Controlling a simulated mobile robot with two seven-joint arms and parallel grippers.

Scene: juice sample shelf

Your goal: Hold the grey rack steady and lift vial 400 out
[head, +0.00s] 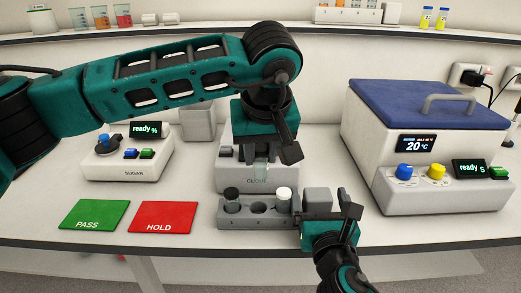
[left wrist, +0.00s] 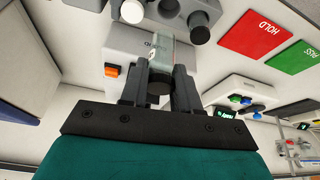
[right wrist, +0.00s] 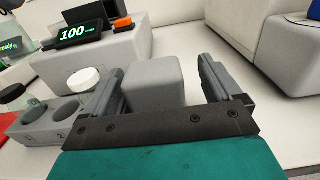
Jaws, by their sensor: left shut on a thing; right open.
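The grey rack (head: 230,219) lies on the table, with a black-capped vial (head: 231,194) at its left, a white-capped vial (head: 284,197) at its right and an open hole between. My left gripper (head: 262,156) is shut on a black-capped glass vial (left wrist: 161,87) behind the rack, in front of the CLOUD device (head: 229,178). Its number is not readable. My right gripper (head: 328,214) is open, with its fingers on either side of the grey block (right wrist: 155,82) at the rack's right end.
The SUGAR device (head: 130,165) stands at the left, behind the green PASS mat (head: 92,213) and red HOLD mat (head: 163,215). A white box with a blue lid (head: 430,103) fills the right. Bare table lies between the HOLD mat and the rack.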

